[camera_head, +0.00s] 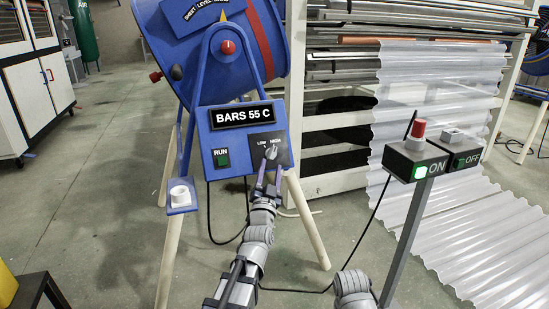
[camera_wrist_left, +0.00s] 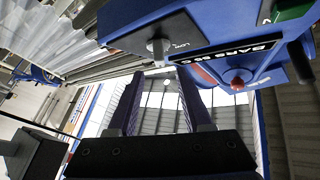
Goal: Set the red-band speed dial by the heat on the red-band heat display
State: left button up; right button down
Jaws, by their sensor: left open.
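The blue machine with a red band (camera_head: 262,30) carries a control box on its front. Its heat display (camera_head: 241,115) reads "BARS 55 C"; it also shows upside down in the left wrist view (camera_wrist_left: 240,49). The grey speed dial (camera_head: 271,152) is on a dark plate below the display, under the labels LOW and HIGH. Its exact setting is too small to tell. My left gripper (camera_head: 267,180) is open just below the dial, its fingertips close to it. In the left wrist view the dial (camera_wrist_left: 158,46) stands beyond my open fingers (camera_wrist_left: 160,98), apparently not between them. My right gripper is out of view.
A green RUN button (camera_head: 222,157) is left of the dial. A post at right carries a lit ON box (camera_head: 415,160) and an OFF box (camera_head: 460,151). Corrugated clear sheet (camera_head: 435,95) hangs from a rack. A cable hangs near my arm.

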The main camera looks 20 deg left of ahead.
aim_at(273, 154)
pick_arm(q)
jog(key=shift+p+x, duration=1.4)
jog(key=shift+x, duration=2.6)
grip_shut()
